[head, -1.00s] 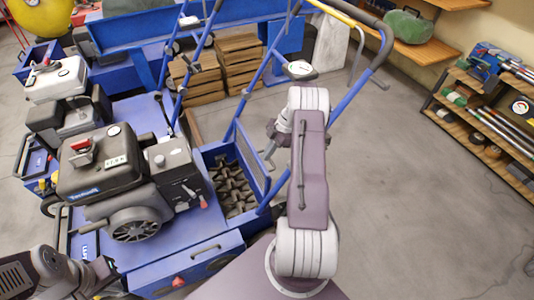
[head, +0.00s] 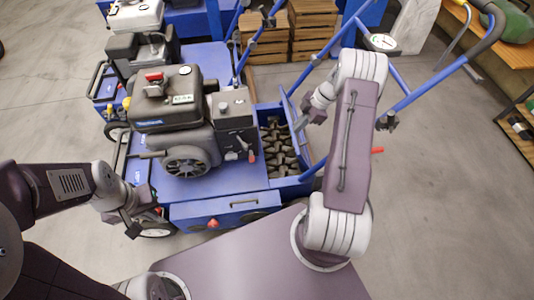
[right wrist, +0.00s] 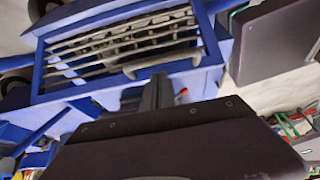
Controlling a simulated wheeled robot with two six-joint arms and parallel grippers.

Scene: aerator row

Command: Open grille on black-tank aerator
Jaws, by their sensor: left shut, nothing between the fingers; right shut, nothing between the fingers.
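The black-tank aerator (head: 165,112) stands in front of me, with a black engine tank on a blue deck. Its tine bay (head: 279,150) shows dark tines at the right end of the deck. In the right wrist view the grille (right wrist: 115,45) is a set of grey bars in a blue frame, with a grey bar handle (right wrist: 161,62) near its edge. My right gripper (head: 303,124) is shut and empty by the bay; in the right wrist view its fingers (right wrist: 158,90) are close to the handle. Contact is unclear. My left gripper (head: 133,231) is shut and empty near the deck's front left.
A white-tank aerator (head: 135,18) stands behind. Wooden crates (head: 312,30) are stacked at the back. The blue push handle (head: 425,88) rises at the right, and shelves (head: 520,130) line the right wall. The floor at right is clear.

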